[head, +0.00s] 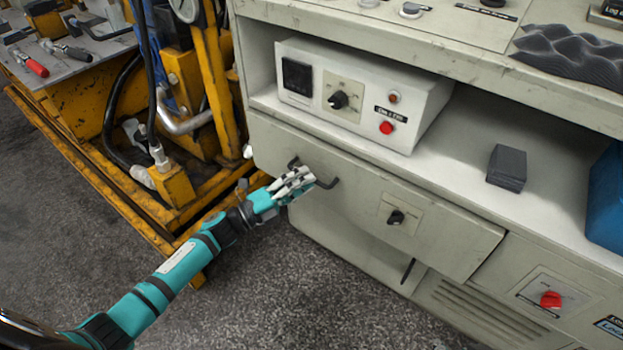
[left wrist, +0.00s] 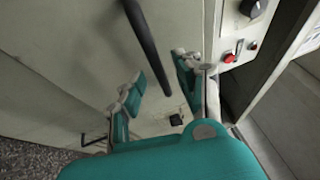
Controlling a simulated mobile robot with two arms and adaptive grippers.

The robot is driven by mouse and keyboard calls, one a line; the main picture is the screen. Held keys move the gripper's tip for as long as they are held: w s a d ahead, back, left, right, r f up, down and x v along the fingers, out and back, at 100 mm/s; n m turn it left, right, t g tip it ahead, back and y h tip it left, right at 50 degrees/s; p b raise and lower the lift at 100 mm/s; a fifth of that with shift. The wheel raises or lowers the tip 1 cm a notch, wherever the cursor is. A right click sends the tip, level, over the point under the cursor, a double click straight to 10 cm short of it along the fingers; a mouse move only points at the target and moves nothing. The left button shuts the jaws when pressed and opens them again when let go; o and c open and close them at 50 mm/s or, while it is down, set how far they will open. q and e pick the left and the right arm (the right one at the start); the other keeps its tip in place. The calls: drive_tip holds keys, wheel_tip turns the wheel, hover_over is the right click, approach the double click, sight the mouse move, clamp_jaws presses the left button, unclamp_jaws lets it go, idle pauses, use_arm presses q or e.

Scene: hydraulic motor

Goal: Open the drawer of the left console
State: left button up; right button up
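The left console (head: 270,130) is a worn off-white cabinet. Its drawer front (head: 350,200) has a black bar handle (head: 328,184) and a plate with a black knob (head: 396,217). I see no clear gap around the drawer front. My left gripper (head: 297,182) is at the handle and covers its middle in the head view. In the left wrist view, the fingers (left wrist: 158,80) are apart, with the dark handle bar (left wrist: 146,40) running between them. I cannot tell whether they touch it. My right gripper is not in view.
A control box (head: 360,95) with a red button stands on the shelf above the drawer. A dark block (head: 507,167) and a blue object (head: 607,200) are farther right. A yellow machine frame (head: 180,190) stands close to the left. Grey floor (head: 280,290) is clear below.

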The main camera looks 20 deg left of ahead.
use_arm(q)
drive_tip(key=shift+x, duration=1.2)
clamp_jaws()
drive_tip(key=shift+f, duration=0.1)
